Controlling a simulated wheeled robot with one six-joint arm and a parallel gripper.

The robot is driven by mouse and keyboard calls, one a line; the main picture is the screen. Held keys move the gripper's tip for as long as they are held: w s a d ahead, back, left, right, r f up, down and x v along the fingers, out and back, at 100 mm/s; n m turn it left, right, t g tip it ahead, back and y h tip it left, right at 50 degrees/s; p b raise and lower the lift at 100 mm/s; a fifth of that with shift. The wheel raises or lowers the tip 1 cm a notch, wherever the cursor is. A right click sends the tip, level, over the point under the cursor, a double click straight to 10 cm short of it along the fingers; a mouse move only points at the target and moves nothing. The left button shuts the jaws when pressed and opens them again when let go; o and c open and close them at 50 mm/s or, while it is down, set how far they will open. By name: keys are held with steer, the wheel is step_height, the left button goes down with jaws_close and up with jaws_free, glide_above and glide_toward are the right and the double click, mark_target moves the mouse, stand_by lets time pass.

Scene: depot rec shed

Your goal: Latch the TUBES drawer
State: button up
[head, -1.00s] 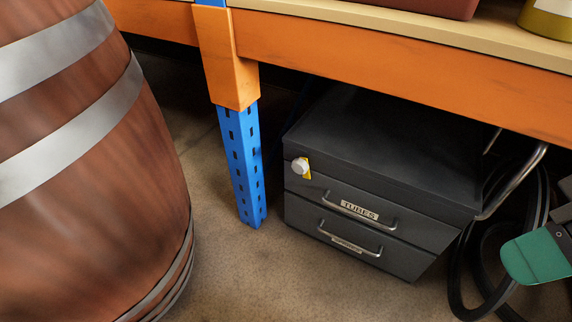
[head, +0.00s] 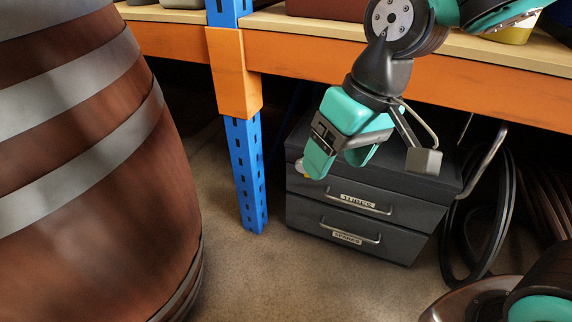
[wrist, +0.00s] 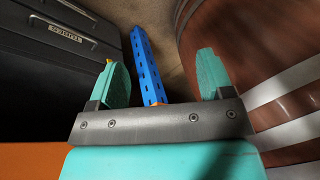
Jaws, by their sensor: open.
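The TUBES drawer (head: 405,212) is the upper drawer of a dark grey cabinet under the bench and looks closed. Its label and bar handle show in the head view; the drawer also shows at the left of the wrist view (wrist: 40,45), label inverted. A pale round knob (head: 299,165) on a yellow plate is at the drawer's upper left, mostly hidden behind my finger. My gripper (head: 340,160) is open and empty, in front of the cabinet's upper left. In the wrist view its fingers (wrist: 163,72) are spread, the left one nearer the cabinet. I cannot tell whether it touches the knob.
A blue post (head: 246,175) with an orange beam (head: 300,58) stands just left of the cabinet. A large wooden barrel (head: 90,170) fills the left. Black hoses (head: 507,215) hang at the cabinet's right. Bare floor (head: 270,285) lies in front.

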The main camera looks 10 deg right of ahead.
steer(key=w+f+m+t+h+p, duration=0.1)
steer(key=w+f+m+h+p, duration=0.15)
steer(key=w+f+m, duration=0.75)
steer(key=w+f+m+t+h+p, duration=0.15)
steer(key=w+f+h, duration=0.25)
steer(key=w, duration=1.2)
steer(key=shift+n, duration=0.25)
steer(key=b+x, duration=0.4)
steer(key=x, duration=1.2)
steer(key=shift+w+f, duration=0.1)
steer(key=shift+f, duration=0.05)
